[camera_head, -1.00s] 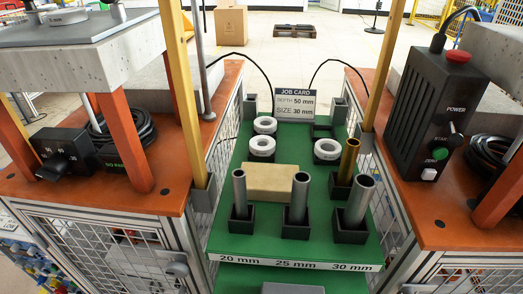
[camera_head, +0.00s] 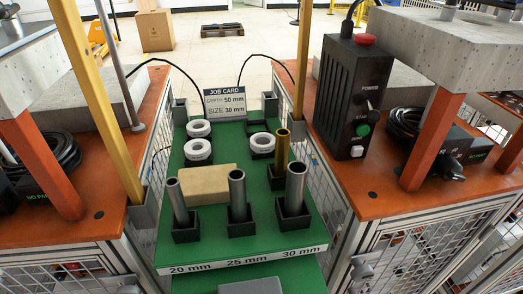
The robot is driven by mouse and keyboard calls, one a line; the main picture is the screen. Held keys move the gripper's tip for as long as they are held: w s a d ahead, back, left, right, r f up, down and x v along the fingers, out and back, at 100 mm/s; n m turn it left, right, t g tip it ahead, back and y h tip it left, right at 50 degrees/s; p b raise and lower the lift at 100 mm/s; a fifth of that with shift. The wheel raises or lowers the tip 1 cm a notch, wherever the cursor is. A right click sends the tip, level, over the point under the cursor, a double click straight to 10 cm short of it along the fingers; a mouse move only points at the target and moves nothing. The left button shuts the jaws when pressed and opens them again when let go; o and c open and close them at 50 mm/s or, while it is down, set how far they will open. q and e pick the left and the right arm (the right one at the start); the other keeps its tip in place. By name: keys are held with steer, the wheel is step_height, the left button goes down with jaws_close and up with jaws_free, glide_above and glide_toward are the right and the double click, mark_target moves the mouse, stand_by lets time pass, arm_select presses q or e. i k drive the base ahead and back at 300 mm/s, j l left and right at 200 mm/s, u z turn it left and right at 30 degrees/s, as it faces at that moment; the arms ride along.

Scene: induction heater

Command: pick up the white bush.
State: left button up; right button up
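Several white ring-shaped bushes are on the green board in the head view. One white bush (camera_head: 198,128) is at the back left, a second (camera_head: 198,150) is just in front of it, and a third (camera_head: 262,144) sits to the right in a black holder. A black holder behind the third bush looks empty. Neither of my grippers is in view, and nothing touches the bushes.
A tan block (camera_head: 208,185) lies in front of the bushes. Grey tubes (camera_head: 237,190) and a brass tube (camera_head: 282,148) stand upright in black holders. A job card (camera_head: 225,103) stands at the back. Yellow posts (camera_head: 98,100) flank the board; a black control box (camera_head: 348,98) is right.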

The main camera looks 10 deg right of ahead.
mark_target(260, 143)
steer(key=l+z, duration=0.25)
steer(key=z, duration=0.25)
steer(key=l+z, duration=0.35)
steer(key=z, duration=0.15)
steer(key=k, duration=0.05)
